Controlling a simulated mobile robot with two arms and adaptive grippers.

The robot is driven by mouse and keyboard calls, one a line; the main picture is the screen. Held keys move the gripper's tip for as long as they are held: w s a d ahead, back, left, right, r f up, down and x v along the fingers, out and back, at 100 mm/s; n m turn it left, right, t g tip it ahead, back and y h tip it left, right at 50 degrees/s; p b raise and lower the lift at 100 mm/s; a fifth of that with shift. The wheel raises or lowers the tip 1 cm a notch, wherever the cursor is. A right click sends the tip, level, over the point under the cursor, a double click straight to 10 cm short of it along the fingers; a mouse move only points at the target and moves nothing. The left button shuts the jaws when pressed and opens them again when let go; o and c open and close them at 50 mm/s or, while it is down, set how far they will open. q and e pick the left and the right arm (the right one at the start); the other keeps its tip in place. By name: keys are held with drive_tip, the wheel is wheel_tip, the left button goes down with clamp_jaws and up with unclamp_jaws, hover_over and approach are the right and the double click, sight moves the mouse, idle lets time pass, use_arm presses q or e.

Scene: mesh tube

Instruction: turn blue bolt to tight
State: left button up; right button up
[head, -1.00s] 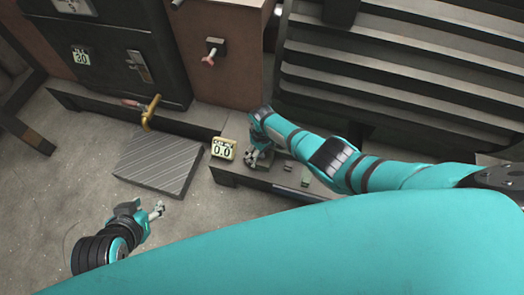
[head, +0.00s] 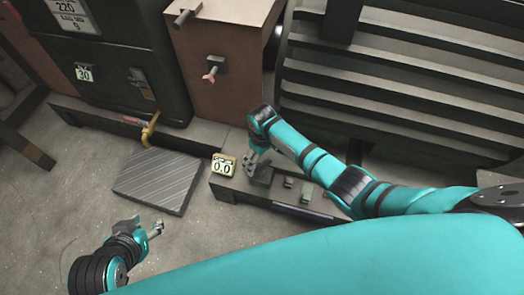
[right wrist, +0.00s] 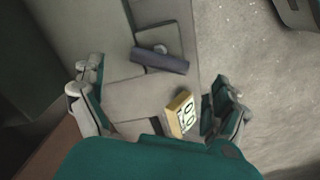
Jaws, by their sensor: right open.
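I cannot clearly pick out a blue bolt. In the right wrist view a dark slate-blue bar (right wrist: 160,60) lies across a grey block on a low bench (right wrist: 140,97). A dark blue strip (head: 302,211) runs along the bench's front edge in the head view.
A ridged grey plate (head: 158,180) lies on the floor left of the bench. A yellow hook-shaped handle (head: 149,129) and a red-tipped knob (head: 210,75) stick out from the machine behind. Small green-grey pieces (head: 297,186) stand on the bench. The floor at left is open.

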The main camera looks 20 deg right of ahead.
sight(262, 165)
drive_tip(key=shift+r, duration=2.15)
